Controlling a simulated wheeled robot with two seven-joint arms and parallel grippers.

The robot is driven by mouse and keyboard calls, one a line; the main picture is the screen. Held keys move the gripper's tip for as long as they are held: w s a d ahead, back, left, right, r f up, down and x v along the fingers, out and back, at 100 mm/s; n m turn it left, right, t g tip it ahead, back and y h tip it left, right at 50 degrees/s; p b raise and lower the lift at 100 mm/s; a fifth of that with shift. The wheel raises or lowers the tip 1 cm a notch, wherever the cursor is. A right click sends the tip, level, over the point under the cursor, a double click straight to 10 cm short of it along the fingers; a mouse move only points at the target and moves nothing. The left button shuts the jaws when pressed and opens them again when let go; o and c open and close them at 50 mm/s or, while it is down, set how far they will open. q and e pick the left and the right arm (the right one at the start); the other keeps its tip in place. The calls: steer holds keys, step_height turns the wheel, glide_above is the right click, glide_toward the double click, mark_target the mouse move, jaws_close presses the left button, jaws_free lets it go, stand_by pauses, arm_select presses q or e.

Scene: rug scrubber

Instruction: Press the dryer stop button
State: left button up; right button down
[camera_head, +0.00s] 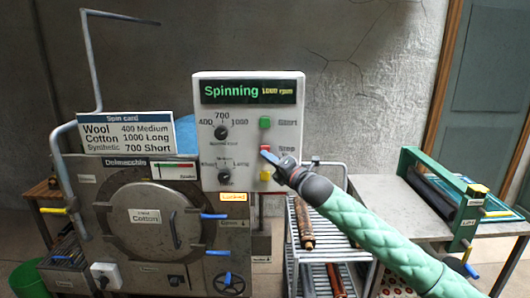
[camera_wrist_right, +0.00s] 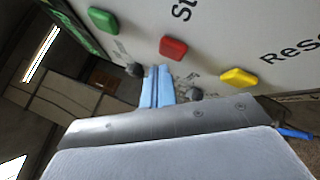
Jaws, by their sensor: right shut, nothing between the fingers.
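The white control panel (camera_head: 290,135) has a display (camera_head: 248,92) reading "Spinning 1000 rpm". Its red stop button (camera_head: 265,148) sits beside the word Stop, between the green start button (camera_head: 265,122) and a yellow button (camera_head: 265,175). My right gripper (camera_head: 269,156) is shut and empty, its blue fingertips right at the lower edge of the red button. In the wrist view the fingertips (camera_wrist_right: 158,72) point at the panel just below and left of the red button (camera_wrist_right: 173,47). I cannot tell whether they touch it. My left gripper is out of view.
The dryer (camera_head: 110,265) with its round door (camera_head: 138,222) stands at left, with a spin card (camera_head: 126,133) on top. A wire rack (camera_head: 335,250) with rollers is below the panel. A table (camera_head: 400,200) with a green-ended frame stands at right.

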stand_by(0.7)
stand_by(0.4)
stand_by(0.6)
steer(key=shift+w, duration=0.1)
steer(key=shift+w, duration=0.35)
stand_by(0.4)
stand_by(0.4)
